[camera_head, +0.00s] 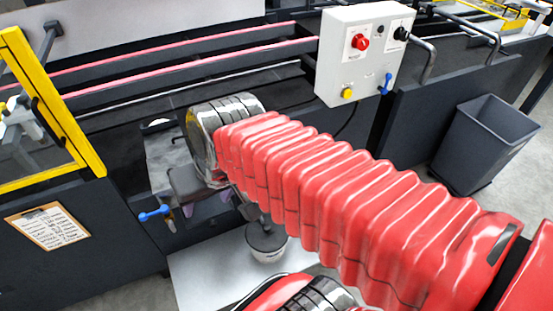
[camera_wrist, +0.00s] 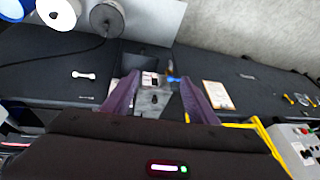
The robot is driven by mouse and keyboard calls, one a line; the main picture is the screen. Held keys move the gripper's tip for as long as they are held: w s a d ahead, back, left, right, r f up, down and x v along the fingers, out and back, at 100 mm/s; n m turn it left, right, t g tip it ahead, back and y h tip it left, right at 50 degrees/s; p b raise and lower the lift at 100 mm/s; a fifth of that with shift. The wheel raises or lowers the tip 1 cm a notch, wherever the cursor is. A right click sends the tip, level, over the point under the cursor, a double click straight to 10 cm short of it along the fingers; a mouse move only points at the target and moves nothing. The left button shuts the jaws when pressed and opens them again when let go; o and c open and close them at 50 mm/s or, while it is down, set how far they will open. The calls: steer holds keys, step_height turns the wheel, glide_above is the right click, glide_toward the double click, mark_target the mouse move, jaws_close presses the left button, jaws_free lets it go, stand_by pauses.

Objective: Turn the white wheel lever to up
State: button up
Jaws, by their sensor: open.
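A small white lever (camera_wrist: 84,74), which looks like the white wheel lever, lies level across the dark machine panel at the left of the wrist view. In the head view I cannot see it; my red arm covers that stretch of panel. My gripper (camera_wrist: 158,79) is open, its two purple fingers wide apart with nothing held between them. It faces the panel, to the right of the white lever in the wrist view and apart from it. A blue lever (camera_wrist: 174,79) shows beyond the right fingertip; it also shows in the head view (camera_head: 154,214).
A clipboard (camera_head: 47,227) hangs on the panel at left. A yellow-framed guard (camera_head: 62,115) stands above it. A grey control box (camera_head: 362,60) and a dark bin (camera_head: 487,145) are at right. A bucket (camera_head: 267,245) stands on the floor below my arm.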

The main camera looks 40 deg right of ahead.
steer(key=w+d+f+m+t+y, duration=0.2)
steer(key=w+d+f+m+y, duration=0.5)
steer(key=w+d+f+m, duration=1)
steer(key=s+d+f+m+t+h, duration=0.3)
steer(key=d+f+m, duration=0.2)
steer(key=d+m, duration=0.3)
steer(key=s+d+f+m+t+h, duration=0.3)
steer(key=d+f+m, duration=0.3)
steer(key=d, duration=0.8)
steer(key=s+m, duration=0.1)
steer(key=m, duration=0.2)
steer(key=shift+d+f+m+t, duration=0.2)
steer(key=shift+d+m+t, duration=0.1)
steer(key=shift+t, duration=0.1)
steer(key=shift+w+a, duration=0.1)
steer(key=x, duration=1.3)
steer(key=shift+w, duration=0.35)
